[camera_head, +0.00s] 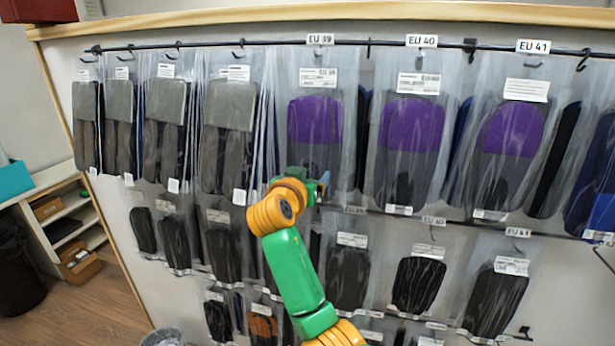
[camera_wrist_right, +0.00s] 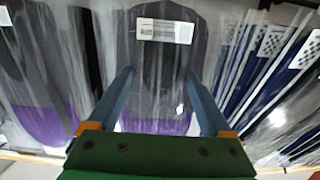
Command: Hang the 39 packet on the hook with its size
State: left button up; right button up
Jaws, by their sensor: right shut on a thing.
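A clear packet with a purple and dark grey insole (camera_head: 315,120) is upright under the EU 39 sign (camera_head: 320,39). I cannot tell whether its top is on the hook there. My right gripper (camera_head: 322,186) is at the lower part of this packet in the head view. In the wrist view its blue-grey fingers (camera_wrist_right: 159,75) stand on either side of a packet with a dark insole (camera_wrist_right: 165,75), purple at the bottom of the picture and a white label at the top. The right gripper is shut on this packet. My left gripper is not in view.
Purple packets hang to the right under EU 40 (camera_head: 410,125) and EU 41 (camera_head: 510,128). Grey packets (camera_head: 228,110) hang to the left on the same rail (camera_head: 270,44). A lower row of black packets (camera_head: 421,285) hangs below. Neighbouring packets stand close on both sides.

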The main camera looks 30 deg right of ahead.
jog(key=shift+f, duration=0.1)
dwell(0.6)
jog(key=o, duration=1.2)
jog(key=shift+a, duration=0.1)
